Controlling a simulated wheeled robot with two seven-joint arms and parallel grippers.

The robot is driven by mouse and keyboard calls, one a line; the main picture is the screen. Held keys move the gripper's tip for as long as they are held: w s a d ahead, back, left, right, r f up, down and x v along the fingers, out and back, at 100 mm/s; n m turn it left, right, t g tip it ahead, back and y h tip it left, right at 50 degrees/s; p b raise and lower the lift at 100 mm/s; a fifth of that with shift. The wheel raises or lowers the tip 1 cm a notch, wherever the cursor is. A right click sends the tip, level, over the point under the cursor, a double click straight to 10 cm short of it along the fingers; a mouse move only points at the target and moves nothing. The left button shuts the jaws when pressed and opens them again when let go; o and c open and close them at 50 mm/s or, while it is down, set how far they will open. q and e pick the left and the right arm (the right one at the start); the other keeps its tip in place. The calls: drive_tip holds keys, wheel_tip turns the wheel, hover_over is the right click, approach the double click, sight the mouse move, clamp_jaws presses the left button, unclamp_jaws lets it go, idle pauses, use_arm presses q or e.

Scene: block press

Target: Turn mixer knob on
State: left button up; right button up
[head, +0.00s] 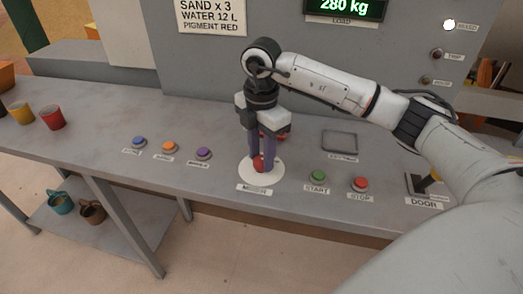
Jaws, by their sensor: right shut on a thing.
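The mixer knob (258,164) is a small red knob on a round white base plate (274,176), above a label that seems to read MIXER, on the grey console top. My right gripper (262,160) points straight down over it, with its two purple fingers shut on the knob, one on each side. The fingers hide part of the knob, so which way it is turned cannot be told. My left gripper is not in view.
Blue (138,141), orange (168,146) and purple (204,153) buttons lie to the left. Green START (319,176) and red STOP (360,184) buttons lie to the right, then the DOOR lever (428,182). Red (52,117) and yellow (21,112) cups stand far left.

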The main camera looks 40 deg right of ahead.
sight(262, 160)
drive_tip(key=shift+m, duration=1)
drive_tip(key=o, duration=1)
drive_tip(key=shift+o, duration=0.2)
drive_tip(key=shift+r, duration=0.15)
wheel_tip(262, 160, up, 10)
